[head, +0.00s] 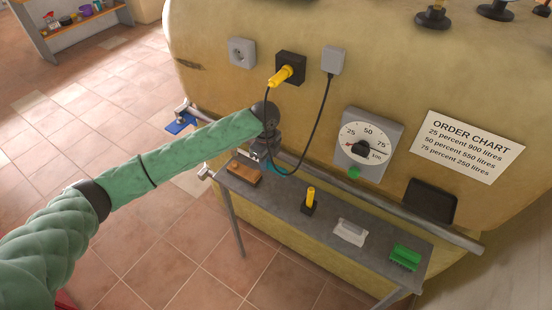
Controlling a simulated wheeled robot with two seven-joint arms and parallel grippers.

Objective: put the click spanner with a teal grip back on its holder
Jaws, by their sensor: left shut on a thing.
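My left arm reaches in from the left, and its gripper (264,152) is at the left end of the narrow grey shelf, close to the tank wall. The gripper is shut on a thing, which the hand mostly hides. A small teal piece (279,170) shows just below and right of the fingers, and looks like part of the click spanner's grip. The rest of the spanner is hidden or too small to make out. My right gripper is out of view.
The shelf (328,225) also bears a brown block (243,172), a yellow-handled item (310,198) and a green block (405,257). A black cable hangs from a grey plug box (333,60) near my gripper. A dial (367,145) and order chart (468,146) are on the tank.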

